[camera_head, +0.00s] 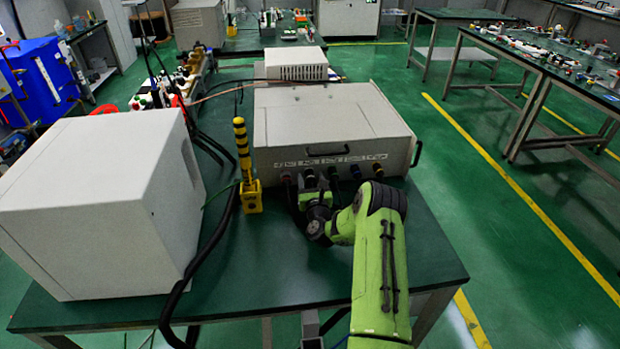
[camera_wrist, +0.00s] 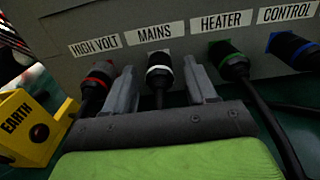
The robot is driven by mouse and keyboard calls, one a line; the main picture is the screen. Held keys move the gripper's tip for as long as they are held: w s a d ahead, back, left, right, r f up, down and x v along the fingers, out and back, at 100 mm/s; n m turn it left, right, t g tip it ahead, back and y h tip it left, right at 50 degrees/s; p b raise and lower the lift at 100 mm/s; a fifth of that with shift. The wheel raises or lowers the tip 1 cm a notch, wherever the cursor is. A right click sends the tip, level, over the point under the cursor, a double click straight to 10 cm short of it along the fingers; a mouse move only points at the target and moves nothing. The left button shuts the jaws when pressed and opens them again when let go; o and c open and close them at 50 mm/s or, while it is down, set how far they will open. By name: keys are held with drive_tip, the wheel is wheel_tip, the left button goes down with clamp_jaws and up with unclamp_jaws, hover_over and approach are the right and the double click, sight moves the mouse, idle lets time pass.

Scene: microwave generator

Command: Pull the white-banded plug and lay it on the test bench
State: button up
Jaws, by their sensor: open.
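The white-banded plug (camera_wrist: 159,71) sits in the socket under the MAINS label on the front of the grey generator box (camera_head: 330,115). Its black cable runs down toward my gripper. My gripper (camera_wrist: 162,85) is open, with one finger on each side of this plug; I cannot tell whether either finger touches it. In the head view my gripper (camera_head: 311,192) is at the box's front and hides most of the plug. The green-topped test bench (camera_head: 280,270) is under the box, with bare surface in front of it.
A red-banded plug (camera_wrist: 98,80) is close left of my gripper, a green-banded one (camera_wrist: 228,60) close right, and a blue-banded one (camera_wrist: 290,48) further right. A yellow EARTH block (camera_wrist: 30,125) with a striped post stands left. A large white box (camera_head: 100,200) fills the bench's left.

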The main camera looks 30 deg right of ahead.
sight(312, 183)
clamp_jaws()
drive_tip(key=shift+s+a+f+b, duration=0.15)
drive_tip(key=shift+s+b, duration=0.05)
drive_tip(key=shift+b, duration=0.15)
drive_tip(key=shift+b+v, duration=1)
drive_tip(key=shift+v, duration=0.2)
drive_tip(key=shift+s+a+b, duration=0.15)
drive_tip(key=shift+s+b, duration=0.2)
drive_tip(key=shift+b, duration=0.15)
drive_tip(key=shift+s+a+b, duration=0.3)
drive_tip(key=shift+s+b, duration=0.3)
drive_tip(key=shift+b, duration=0.4)
drive_tip(key=shift+s+a+b, duration=0.15)
drive_tip(key=shift+s+b, duration=0.2)
drive_tip(key=shift+b, duration=0.15)
drive_tip(key=shift+s, duration=0.1)
